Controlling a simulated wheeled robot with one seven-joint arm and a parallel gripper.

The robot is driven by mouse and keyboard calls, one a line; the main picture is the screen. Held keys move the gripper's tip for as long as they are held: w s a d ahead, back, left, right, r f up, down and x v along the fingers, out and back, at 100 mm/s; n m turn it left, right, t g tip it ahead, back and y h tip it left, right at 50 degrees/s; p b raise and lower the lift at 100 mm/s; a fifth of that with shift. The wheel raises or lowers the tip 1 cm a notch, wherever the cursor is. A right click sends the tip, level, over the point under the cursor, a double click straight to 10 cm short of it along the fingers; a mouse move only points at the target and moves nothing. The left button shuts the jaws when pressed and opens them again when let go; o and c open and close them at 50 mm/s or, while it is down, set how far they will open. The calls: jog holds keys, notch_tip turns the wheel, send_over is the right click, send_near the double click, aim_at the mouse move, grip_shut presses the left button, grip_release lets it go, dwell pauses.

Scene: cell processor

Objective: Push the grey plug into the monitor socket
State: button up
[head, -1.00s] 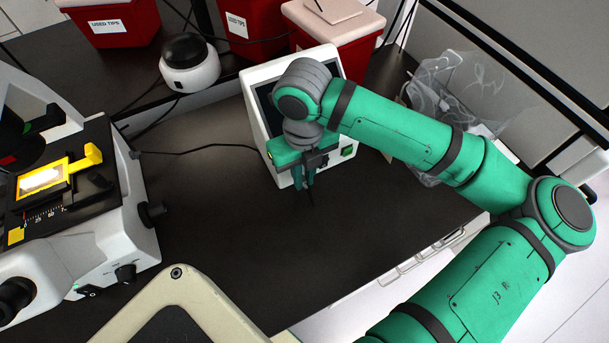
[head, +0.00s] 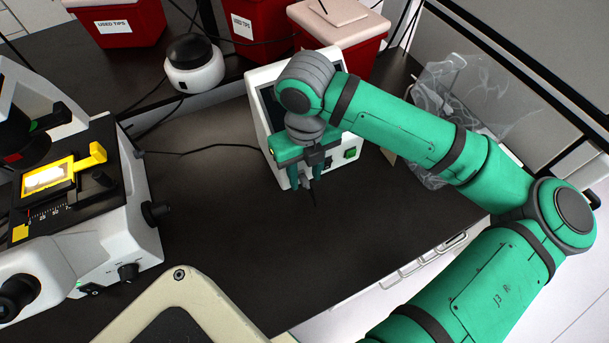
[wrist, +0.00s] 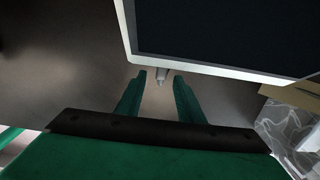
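The monitor (head: 257,88) is a white box with a dark screen at the back of the bench, partly hidden behind my arm. Its lower edge also shows in the wrist view (wrist: 215,67). My gripper (head: 306,186) is open in front of the monitor's lower front. In the wrist view, its two green fingers (wrist: 160,75) stand apart on either side of the small grey plug (wrist: 162,77), with gaps between. The plug sits by the monitor's lower edge, and a thin dark cable hangs from it in the head view. The socket is hidden, so I cannot tell how deep the plug sits.
A white microscope (head: 130,225) with a yellow slide holder stands at the left. A white device with a black top (head: 194,70) and red used-tips bins (head: 240,30) are behind. A clear plastic bag (head: 455,95) lies right of the monitor. The dark bench (head: 225,220) is clear in front.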

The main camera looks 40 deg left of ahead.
notch_tip(320, 180, up, 10)
jog(key=shift+f, duration=0.2)
dwell(0.7)
jog(key=shift+s+a, duration=0.1)
